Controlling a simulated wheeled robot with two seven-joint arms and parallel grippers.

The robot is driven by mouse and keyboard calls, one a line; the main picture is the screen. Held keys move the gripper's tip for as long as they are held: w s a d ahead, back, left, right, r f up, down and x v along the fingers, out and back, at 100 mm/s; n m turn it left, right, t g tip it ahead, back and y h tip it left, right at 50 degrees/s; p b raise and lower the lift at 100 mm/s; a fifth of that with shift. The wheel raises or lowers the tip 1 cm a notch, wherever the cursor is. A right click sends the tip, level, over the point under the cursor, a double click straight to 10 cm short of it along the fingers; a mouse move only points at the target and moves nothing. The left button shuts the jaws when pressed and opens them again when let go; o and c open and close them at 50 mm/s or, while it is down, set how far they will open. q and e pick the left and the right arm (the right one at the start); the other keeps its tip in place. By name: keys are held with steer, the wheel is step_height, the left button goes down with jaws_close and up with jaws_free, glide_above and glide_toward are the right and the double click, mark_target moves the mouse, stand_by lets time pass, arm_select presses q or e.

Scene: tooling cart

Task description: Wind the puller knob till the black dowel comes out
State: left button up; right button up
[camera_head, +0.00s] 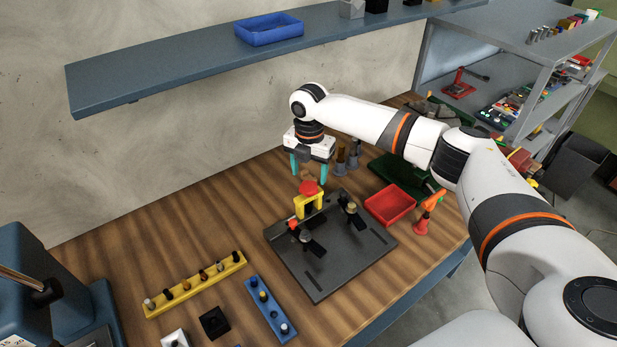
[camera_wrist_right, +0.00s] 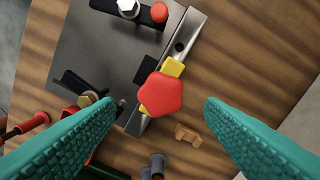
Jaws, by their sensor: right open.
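The puller's red knob (camera_wrist_right: 162,95) sits on a yellow puller frame (camera_wrist_right: 173,67) at the edge of a dark fixture plate (camera_wrist_right: 90,40). In the head view the red knob (camera_head: 309,188) tops the yellow frame (camera_head: 303,208) on the plate (camera_head: 318,270). My right gripper (camera_head: 309,172) is above the knob with its teal fingers pointing down. In the right wrist view its fingers (camera_wrist_right: 158,104) are wide apart, one on each side of the knob, with clear gaps. I cannot make out the black dowel under the puller. My left gripper does not show.
A red tray (camera_head: 411,208) and an orange-handled tool (camera_head: 428,213) are right of the plate. A yellow strip (camera_head: 180,297) and a blue strip (camera_head: 255,300) holding pegs lie at front left. A blue-grey shelf (camera_head: 180,68) runs along the wall.

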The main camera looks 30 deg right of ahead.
mark_target(309, 186)
step_height(309, 186, down, 4)
steer(key=shift+w+r+p, duration=0.1)
steer(key=shift+r+p, duration=0.05)
steer(key=shift+p, duration=0.15)
steer(key=shift+f, duration=0.35)
steer(key=shift+c, duration=0.3)
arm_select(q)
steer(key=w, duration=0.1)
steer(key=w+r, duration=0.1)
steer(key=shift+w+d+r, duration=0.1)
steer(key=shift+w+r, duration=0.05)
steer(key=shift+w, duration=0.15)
arm_select(e)
steer(key=c, duration=0.9)
